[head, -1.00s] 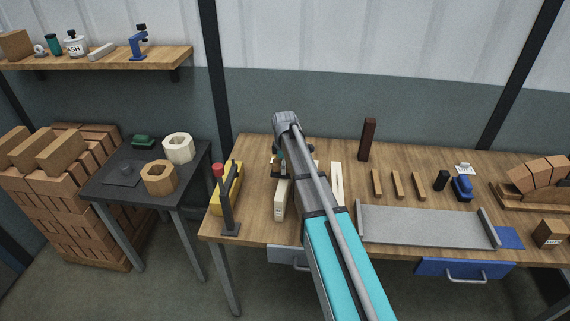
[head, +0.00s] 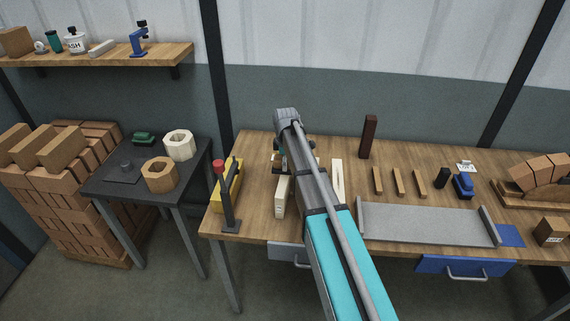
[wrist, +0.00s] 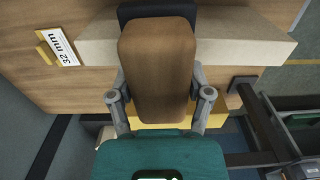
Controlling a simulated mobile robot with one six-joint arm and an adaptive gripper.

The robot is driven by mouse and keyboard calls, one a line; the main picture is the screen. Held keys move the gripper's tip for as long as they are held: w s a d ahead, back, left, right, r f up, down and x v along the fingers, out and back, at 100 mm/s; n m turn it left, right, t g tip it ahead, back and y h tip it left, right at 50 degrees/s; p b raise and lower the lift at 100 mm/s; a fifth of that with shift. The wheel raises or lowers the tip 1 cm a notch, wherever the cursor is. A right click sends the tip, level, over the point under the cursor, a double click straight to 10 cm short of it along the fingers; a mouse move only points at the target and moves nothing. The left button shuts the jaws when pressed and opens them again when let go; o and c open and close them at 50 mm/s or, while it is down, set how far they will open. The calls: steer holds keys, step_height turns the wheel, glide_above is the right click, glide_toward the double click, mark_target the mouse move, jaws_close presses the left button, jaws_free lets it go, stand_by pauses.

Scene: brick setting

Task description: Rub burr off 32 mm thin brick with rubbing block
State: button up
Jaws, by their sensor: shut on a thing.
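A long cream brick (head: 281,201) lies on the bench beside my arm, its near end towards the front edge. It also shows in the wrist view (wrist: 245,52), passing under the held block. My gripper (wrist: 163,96) is shut on the brown rubbing block (wrist: 157,65), one grey finger on each side. A dark part (wrist: 157,12) shows just beyond the brown top. The block sits over the cream brick; whether it touches is hidden, and no burr can be made out. A "32 mm" label (wrist: 60,47) is beside the brick. My arm mostly hides the gripper in the head view.
A yellow tool (head: 229,190) with a red-knobbed dark lever (head: 225,195) stands close on the left. Another cream piece (head: 338,178), a dark upright brick (head: 368,137), several thin brown strips (head: 398,182) and a grey tray (head: 420,222) lie to the right.

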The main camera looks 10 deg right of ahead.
steer(key=shift+w+d, duration=0.3)
steer(key=shift+w, duration=0.5)
steer(key=shift+w+d, duration=0.3)
steer(key=shift+w, duration=0.45)
steer(key=shift+r, duration=0.2)
steer(key=shift+r+p, duration=2.9)
steer(key=shift+p, duration=0.2)
step_height(320, 180, up, 3)
steer(key=p, duration=0.3)
steer(key=shift+f, duration=0.15)
